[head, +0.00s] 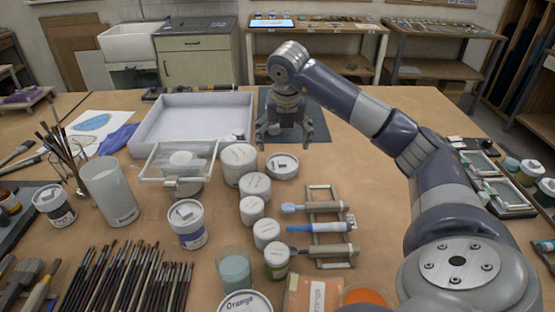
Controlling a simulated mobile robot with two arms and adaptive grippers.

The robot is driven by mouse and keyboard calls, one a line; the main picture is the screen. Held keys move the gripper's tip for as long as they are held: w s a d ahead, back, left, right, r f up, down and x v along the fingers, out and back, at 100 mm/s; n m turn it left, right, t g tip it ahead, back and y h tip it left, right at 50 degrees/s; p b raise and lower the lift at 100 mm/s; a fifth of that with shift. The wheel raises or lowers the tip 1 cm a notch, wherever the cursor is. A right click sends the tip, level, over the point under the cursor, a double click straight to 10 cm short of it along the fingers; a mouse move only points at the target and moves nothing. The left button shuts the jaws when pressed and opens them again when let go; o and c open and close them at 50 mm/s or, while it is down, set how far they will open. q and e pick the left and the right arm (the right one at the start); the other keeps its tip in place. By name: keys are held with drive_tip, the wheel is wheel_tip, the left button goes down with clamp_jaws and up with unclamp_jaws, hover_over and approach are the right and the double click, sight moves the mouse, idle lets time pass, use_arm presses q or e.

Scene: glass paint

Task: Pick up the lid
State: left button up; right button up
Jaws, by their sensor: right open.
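My right gripper (285,138) points down over the far middle of the table, with its fingers spread apart and nothing visible between them. A round white lidded tub (282,166) with a label on top stands just nearer than its fingertips. Several white-lidded jars (239,158) stand in a column to its left and nearer. A white lid marked Orange (245,303) shows at the bottom edge, partly cut off. An uncovered pot of orange paint (368,296) is at the bottom, partly behind my arm. I cannot tell which lid is meant. My left gripper is out of view.
A white tray (148,138) lies behind and left of the jars. A tool rack (322,205) holds several tools right of them. A tall cup (108,190) and many brushes (125,278) fill the left. Bare table lies right of the rack.

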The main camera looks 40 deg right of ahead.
sight(282, 162)
drive_tip(key=x, duration=0.3)
drive_tip(key=shift+s+f+p, duration=0.15)
drive_tip(key=shift+f+p, duration=0.15)
drive_tip(key=shift+f, duration=0.05)
drive_tip(key=shift+w+d+f, duration=0.2)
drive_tip(key=shift+w+f, duration=0.05)
drive_tip(key=shift+f, duration=0.3)
drive_tip(key=p+x, duration=0.2)
drive_tip(key=x, duration=0.2)
drive_tip(key=shift+w+d+f, duration=0.1)
drive_tip(key=shift+w+f, duration=0.05)
drive_tip(key=shift+f, duration=0.2)
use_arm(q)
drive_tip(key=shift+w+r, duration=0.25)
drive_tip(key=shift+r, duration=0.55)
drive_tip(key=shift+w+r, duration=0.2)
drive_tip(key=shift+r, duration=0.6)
use_arm(e)
drive_tip(key=c, duration=0.5)
